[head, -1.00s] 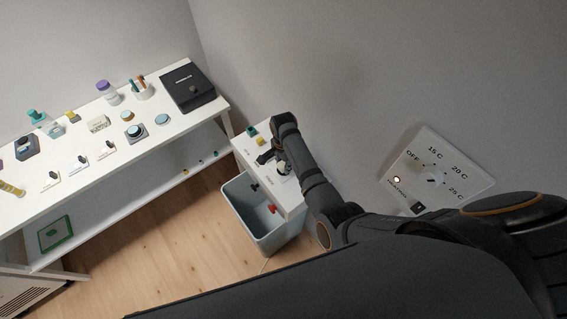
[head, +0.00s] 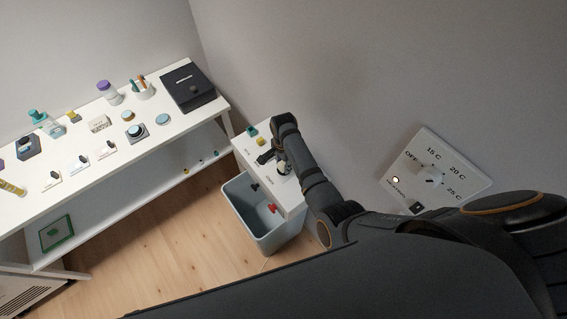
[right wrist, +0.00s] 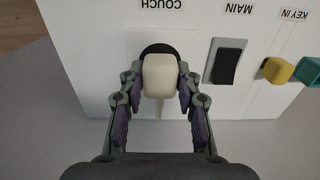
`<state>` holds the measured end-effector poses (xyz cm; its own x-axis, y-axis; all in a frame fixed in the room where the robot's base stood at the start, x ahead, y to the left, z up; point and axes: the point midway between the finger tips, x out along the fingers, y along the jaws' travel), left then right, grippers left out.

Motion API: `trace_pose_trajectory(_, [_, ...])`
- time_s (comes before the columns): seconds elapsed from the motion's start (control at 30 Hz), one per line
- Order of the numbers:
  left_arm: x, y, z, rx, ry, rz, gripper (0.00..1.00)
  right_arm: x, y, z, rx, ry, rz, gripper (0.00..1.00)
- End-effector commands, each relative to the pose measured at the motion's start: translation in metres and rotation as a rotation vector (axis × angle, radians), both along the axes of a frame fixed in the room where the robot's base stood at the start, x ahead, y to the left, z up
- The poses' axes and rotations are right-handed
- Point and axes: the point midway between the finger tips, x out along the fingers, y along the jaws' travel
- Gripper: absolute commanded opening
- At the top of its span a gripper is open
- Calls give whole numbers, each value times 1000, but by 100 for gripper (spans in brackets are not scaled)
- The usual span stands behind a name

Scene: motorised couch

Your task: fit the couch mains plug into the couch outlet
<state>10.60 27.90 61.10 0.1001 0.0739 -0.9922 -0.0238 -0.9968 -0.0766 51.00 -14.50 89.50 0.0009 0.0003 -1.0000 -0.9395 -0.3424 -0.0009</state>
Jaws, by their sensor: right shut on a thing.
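The couch mains plug (right wrist: 160,78) is a pale cream block with its cord trailing toward me. My right gripper (right wrist: 160,86) is shut on it, one finger on each side. The plug is lined up in front of the dark round couch outlet (right wrist: 158,48), under the COUCH label on a white panel. The plug covers most of the outlet, and I cannot tell how deep it sits. In the head view my right gripper (head: 272,158) is at the top of the small white cabinet, with the plug (head: 283,167) beside it. My left gripper is not in view.
A black MAIN rocker switch (right wrist: 226,65) and yellow and teal KEY IN pieces (right wrist: 277,70) are beside the outlet. A pale bin (head: 237,192) stands by the cabinet. A white shelf table (head: 90,165) with several items is at left. A temperature dial (head: 440,172) is on the wall.

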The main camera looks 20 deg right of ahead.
Motion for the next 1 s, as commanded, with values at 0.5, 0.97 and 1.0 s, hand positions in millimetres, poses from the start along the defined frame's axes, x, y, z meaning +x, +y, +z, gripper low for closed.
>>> trace_pose_trajectory(0.5, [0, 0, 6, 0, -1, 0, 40, 0, 0, 1, 0, 0, 0, 5])
trace_pose_trajectory(0.97, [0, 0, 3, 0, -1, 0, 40, 0, 0, -3, 0, 0, 0, 5])
trace_pose_trajectory(1.0, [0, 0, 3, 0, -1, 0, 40, 0, 0, -4, 0, 0, 0, 5])
